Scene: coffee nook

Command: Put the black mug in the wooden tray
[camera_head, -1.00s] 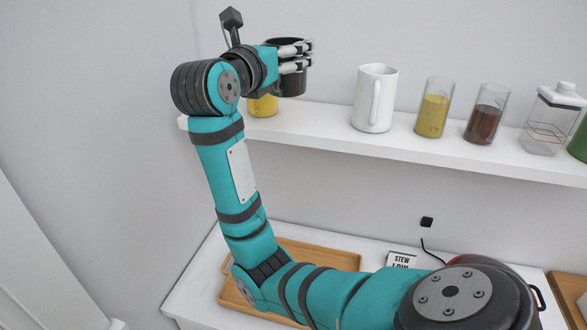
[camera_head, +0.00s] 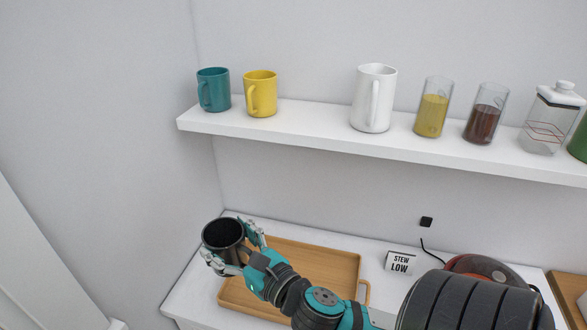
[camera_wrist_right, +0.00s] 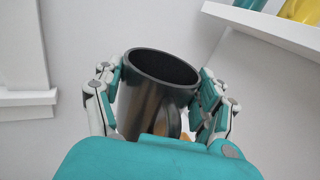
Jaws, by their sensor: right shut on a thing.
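The black mug (camera_head: 222,236) is held by my right gripper (camera_head: 233,246), whose fingers are closed around its sides. In the right wrist view the mug (camera_wrist_right: 155,95) sits between the fingers, open end up and slightly tilted, its handle toward the palm. In the head view the mug overlaps the left end of the wooden tray (camera_head: 320,262); its height above the tray is hard to tell. The tray lies on the white counter and its visible part is empty, with my right arm covering its front. My left gripper is not in view.
A shelf (camera_head: 310,133) above the counter holds a teal mug (camera_head: 214,91), a yellow mug (camera_head: 262,95), a white pitcher (camera_head: 370,100), two filled glasses and a jar. A "STEW LOW" sign (camera_head: 400,262) and a dark-red round appliance (camera_head: 485,267) stand right of the tray.

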